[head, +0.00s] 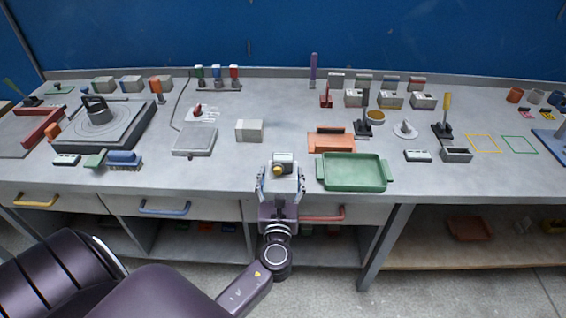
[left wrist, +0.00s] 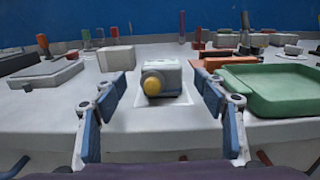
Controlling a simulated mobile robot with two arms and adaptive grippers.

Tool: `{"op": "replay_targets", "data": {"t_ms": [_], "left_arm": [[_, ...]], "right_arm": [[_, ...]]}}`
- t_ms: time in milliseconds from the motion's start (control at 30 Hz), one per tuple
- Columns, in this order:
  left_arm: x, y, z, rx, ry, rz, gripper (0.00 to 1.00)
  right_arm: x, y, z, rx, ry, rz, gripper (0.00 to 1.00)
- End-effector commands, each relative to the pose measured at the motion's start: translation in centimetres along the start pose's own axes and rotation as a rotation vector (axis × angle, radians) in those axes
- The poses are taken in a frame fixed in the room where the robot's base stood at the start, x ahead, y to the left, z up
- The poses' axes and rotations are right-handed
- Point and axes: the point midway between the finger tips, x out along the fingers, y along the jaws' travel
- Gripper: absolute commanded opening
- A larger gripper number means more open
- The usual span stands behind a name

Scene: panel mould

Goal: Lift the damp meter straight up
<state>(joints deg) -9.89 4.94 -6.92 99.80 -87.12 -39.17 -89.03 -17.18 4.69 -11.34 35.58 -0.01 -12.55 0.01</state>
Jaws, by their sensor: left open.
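The damp meter, a small grey block with a yellow round end (head: 281,164), sits near the front edge of the bench. In the left wrist view its grey body (left wrist: 172,73) stands on a pale flat plate (left wrist: 163,101), with the yellow end facing me. My left gripper (head: 281,181) is open at the bench's front edge. In the left wrist view its fingers (left wrist: 158,88) stand to the left and right of the meter, with visible gaps and nothing held. The meter's far side is hidden. My right gripper does not show.
A green tray (head: 354,185) lies close to the right of my left gripper, with an orange tray (head: 331,143) behind it. A pale grey block (head: 249,130) stands behind and left. Drawer handles, one red (head: 323,214), protrude below the edge.

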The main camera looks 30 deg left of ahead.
Motion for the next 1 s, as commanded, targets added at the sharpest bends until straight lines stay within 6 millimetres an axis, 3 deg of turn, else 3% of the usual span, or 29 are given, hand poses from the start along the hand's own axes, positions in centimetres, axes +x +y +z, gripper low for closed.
{"op": "replay_targets", "data": {"t_ms": [233, 533, 1000], "left_arm": [[3.6, -0.2, 0.5, 0.001, -0.001, 0.0, 0.65], [4.1, -0.2, 0.3, 0.0, 0.0, -0.001, 0.65], [4.1, -0.2, 0.3, 0.0, 0.0, 0.0, 0.15]], "right_arm": [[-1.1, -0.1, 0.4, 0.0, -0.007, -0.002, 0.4], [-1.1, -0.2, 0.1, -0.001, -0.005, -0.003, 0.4], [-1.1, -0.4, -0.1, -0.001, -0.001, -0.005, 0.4]]}}
